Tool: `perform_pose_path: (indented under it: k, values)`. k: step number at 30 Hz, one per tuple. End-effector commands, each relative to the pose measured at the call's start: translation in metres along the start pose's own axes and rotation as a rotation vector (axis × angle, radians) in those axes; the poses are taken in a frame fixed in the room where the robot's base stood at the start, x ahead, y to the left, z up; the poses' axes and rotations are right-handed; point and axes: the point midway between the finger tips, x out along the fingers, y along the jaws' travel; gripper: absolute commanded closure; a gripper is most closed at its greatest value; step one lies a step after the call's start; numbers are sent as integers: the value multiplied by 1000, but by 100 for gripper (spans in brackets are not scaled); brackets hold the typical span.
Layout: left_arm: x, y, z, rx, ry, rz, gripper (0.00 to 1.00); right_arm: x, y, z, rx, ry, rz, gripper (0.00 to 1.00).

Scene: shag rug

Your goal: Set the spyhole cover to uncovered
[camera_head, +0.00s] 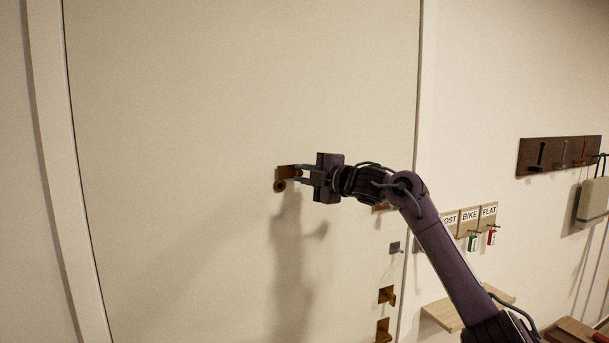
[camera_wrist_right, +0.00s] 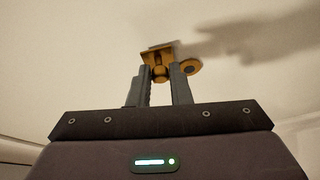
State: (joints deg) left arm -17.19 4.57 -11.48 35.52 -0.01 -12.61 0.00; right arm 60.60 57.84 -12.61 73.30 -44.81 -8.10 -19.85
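The brass spyhole cover (camera_head: 285,171) is on the large pale door. The round spyhole (camera_head: 280,186) shows just below and left of it, with its dark centre visible. In the right wrist view the cover (camera_wrist_right: 159,48) has a small knob between my fingertips, and the round spyhole (camera_wrist_right: 190,67) sits beside it, its dark centre in sight. My right gripper (camera_head: 298,174) is at the cover, with its fingers (camera_wrist_right: 161,72) on both sides of the knob and seemingly against it. My left gripper is not in view.
Brass door fittings (camera_head: 386,295) and a small grey piece (camera_head: 395,247) are lower right on the door. Right of the door are labelled key hooks (camera_head: 470,219), a wooden shelf (camera_head: 444,315) and a dark coat rack (camera_head: 530,157) with a hanging bag (camera_head: 592,203). The door's left side is clear.

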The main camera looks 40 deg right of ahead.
Motion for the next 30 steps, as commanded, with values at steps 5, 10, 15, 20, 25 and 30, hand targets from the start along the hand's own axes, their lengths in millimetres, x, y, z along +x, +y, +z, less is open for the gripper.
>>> perform_pose_path:
  k: [5, 10, 15, 20, 25, 30]
  values:
    - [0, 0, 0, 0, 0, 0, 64, 0, 0, 0, 1, 0, 1, 63]
    - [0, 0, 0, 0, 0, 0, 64, 0, 0, 0, 1, 0, 0, 63]
    - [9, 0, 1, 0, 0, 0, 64, -8, -3, 1, -1, -1, 1, 63]
    - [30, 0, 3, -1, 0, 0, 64, -34, -6, 2, -4, -3, 3, 63]
    - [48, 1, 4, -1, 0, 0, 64, -61, -5, 2, -3, -3, 2, 63]
    - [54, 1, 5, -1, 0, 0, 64, -76, -2, 0, 0, 0, 1, 63]
